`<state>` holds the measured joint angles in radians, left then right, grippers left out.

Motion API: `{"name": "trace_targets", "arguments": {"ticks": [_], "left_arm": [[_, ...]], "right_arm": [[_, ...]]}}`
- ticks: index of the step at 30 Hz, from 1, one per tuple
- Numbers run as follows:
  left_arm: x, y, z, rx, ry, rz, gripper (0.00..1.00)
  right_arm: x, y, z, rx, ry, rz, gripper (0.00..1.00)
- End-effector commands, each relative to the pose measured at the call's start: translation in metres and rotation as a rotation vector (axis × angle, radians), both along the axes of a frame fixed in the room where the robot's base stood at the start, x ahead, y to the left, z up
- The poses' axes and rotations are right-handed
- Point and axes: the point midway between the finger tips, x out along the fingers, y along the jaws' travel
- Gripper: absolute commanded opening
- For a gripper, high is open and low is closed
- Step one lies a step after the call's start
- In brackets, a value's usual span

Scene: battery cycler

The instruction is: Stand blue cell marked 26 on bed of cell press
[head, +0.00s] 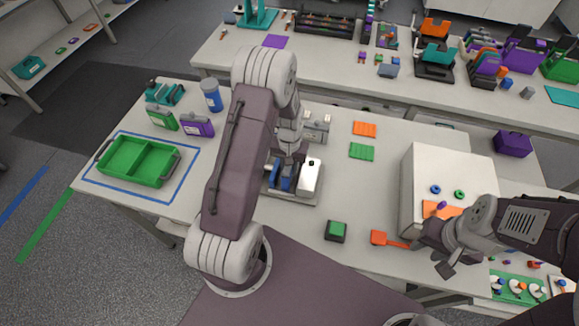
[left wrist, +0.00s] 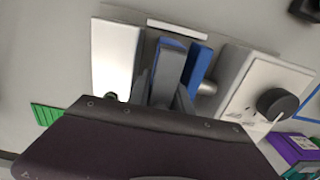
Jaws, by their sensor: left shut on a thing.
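In the left wrist view my left gripper (left wrist: 165,95) is shut on a blue cell (left wrist: 170,66); its marking cannot be read. A second blue upright piece (left wrist: 200,66) stands just right of it, with a metal rod beside it. These sit at the cell press, whose grey base (head: 301,200) shows in the head view. A white block (left wrist: 116,58) stands on the cell's other side. My left gripper (head: 287,163) comes down over the press, partly hidden by my arm. Whether the cell touches the bed cannot be told. My right gripper (head: 440,257) is near the table's right front.
A black knob (left wrist: 277,104) is on a pale housing by the press. A white box (head: 408,190) stands right; a green tray (head: 108,155) lies left.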

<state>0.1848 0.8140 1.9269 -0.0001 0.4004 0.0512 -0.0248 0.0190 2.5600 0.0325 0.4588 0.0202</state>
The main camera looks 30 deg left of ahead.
Motion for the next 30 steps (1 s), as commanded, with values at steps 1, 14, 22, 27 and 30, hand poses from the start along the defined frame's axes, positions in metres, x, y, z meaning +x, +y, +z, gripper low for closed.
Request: {"name": "trace_targets", "arguments": {"ticks": [1, 14, 22, 27, 30], "left_arm": [[0.000, 0.000, -0.002, 0.000, 0.000, 0.000, 0.28], [0.001, 0.000, 0.006, 0.000, -0.002, 0.000, 0.34], [0.001, 0.000, 0.053, 0.001, -0.006, 0.000, 0.34], [0.002, 0.000, 0.088, 0.002, -0.007, 0.000, 0.34], [0.001, 0.000, 0.104, 0.001, -0.004, 0.000, 0.34]], "right_arm": [[0.000, 0.000, -0.002, 0.000, 0.000, 0.000, 0.36], [0.000, 0.000, 0.003, 0.000, 0.000, 0.000, 0.36], [0.000, 0.000, -0.008, 0.000, 0.000, 0.000, 0.36], [0.000, 0.000, -0.012, 0.000, 0.000, 0.000, 0.36], [0.000, 0.000, -0.013, 0.000, 0.000, 0.000, 0.36]]}}
